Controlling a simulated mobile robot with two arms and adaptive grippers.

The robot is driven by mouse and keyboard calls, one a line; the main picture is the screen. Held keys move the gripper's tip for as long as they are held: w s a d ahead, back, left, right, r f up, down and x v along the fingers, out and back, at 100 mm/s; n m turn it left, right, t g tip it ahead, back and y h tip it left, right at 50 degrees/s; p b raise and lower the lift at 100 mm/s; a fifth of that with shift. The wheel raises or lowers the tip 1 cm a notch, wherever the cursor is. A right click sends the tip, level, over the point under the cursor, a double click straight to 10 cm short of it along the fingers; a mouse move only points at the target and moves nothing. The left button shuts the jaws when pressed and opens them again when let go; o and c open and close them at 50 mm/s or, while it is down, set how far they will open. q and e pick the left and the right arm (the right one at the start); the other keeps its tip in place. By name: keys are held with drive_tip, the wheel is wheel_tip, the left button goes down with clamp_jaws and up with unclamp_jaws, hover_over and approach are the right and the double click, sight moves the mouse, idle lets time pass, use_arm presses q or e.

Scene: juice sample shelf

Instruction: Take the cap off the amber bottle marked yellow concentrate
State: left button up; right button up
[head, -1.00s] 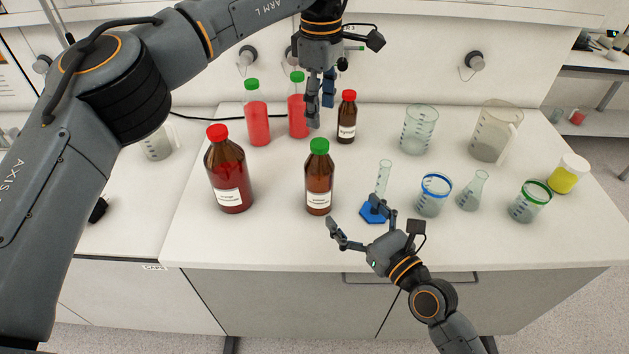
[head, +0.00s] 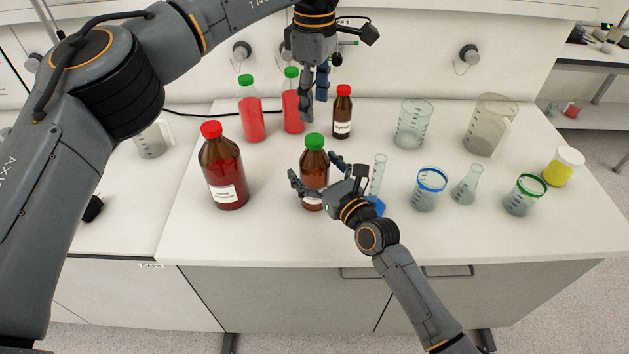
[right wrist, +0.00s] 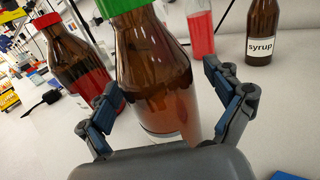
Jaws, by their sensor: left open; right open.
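An amber bottle (head: 315,173) with a green cap (head: 314,141) stands upright near the front middle of the bench. In the right wrist view the bottle (right wrist: 150,70) fills the middle, its green cap (right wrist: 122,7) cut by the top edge. Its label is mostly hidden in the head view and cannot be read. My right gripper (head: 313,168) is open, with one finger on each side of the bottle's body; it also shows in the right wrist view (right wrist: 160,82). My left gripper (head: 313,100) is open and empty, pointing down above and behind the green cap.
A larger red-capped amber bottle (head: 222,175) stands to the left. A small red-capped syrup bottle (head: 342,115) and green-capped red bottles (head: 250,115) stand behind. A cylinder (head: 378,172) on a blue base is right beside my right wrist. Beakers and a flask (head: 466,185) stand further right.

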sight(314, 138)
clamp_jaws()
use_arm(q)
drive_tip(key=m, duration=1.2)
drive_tip(key=shift+m, duration=0.3)
drive_tip(key=m, duration=0.5)
drive_tip(key=shift+f+m, duration=0.3)
drive_tip(key=shift+f, duration=3.7)
